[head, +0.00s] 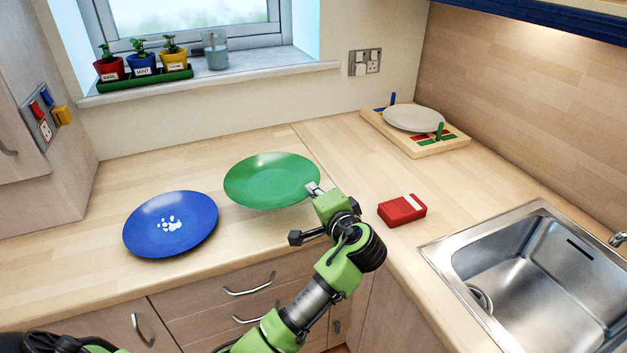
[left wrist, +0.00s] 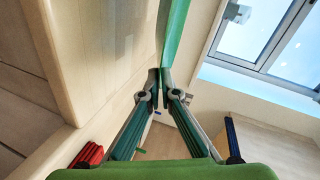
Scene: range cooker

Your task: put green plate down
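The green plate (head: 272,180) is in the middle of the head view, over the counter and to the right of the blue plate. My left gripper (head: 316,190) is at its right rim. In the left wrist view, the green plate (left wrist: 174,38) is nearly edge-on, with its rim between the fingertips of my left gripper (left wrist: 161,78), which look shut on it. The plate looks roughly level and close above the counter; I cannot tell whether its underside touches. My right gripper is not in view.
A blue plate (head: 171,224) with a white paw print lies on the wooden counter (head: 70,270). A red box (head: 402,210) is right of my arm, near the sink (head: 530,270). A wooden rack (head: 440,150) with a pale plate (head: 414,118) stands at the back right.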

